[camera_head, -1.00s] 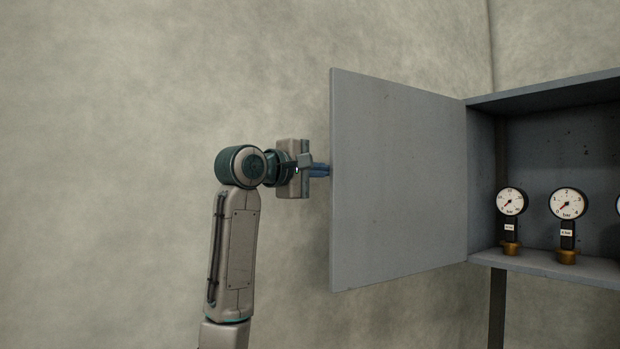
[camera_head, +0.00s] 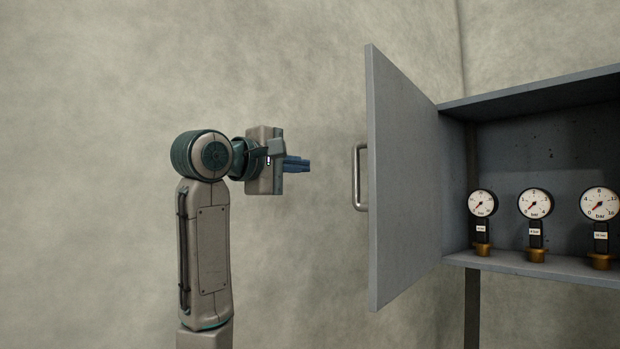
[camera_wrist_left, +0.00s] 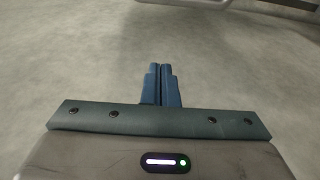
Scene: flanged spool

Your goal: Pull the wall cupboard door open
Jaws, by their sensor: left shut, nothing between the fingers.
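The grey cupboard door (camera_head: 405,180) stands swung open to the left of the wall cupboard (camera_head: 545,90). Its metal bar handle (camera_head: 357,180) is on the door's outer face, on the left side. My left gripper (camera_head: 308,165) is to the left of the handle, apart from it, with its blue fingers pointing right. The left wrist view shows the fingers (camera_wrist_left: 161,68) shut together with nothing between them. My right gripper is not in view.
Inside the cupboard stand several pressure gauges (camera_head: 534,205) on brass bases. A dark post (camera_head: 472,310) is below the cupboard. The plain wall (camera_head: 90,120) behind my arm is bare, with free room left of the door.

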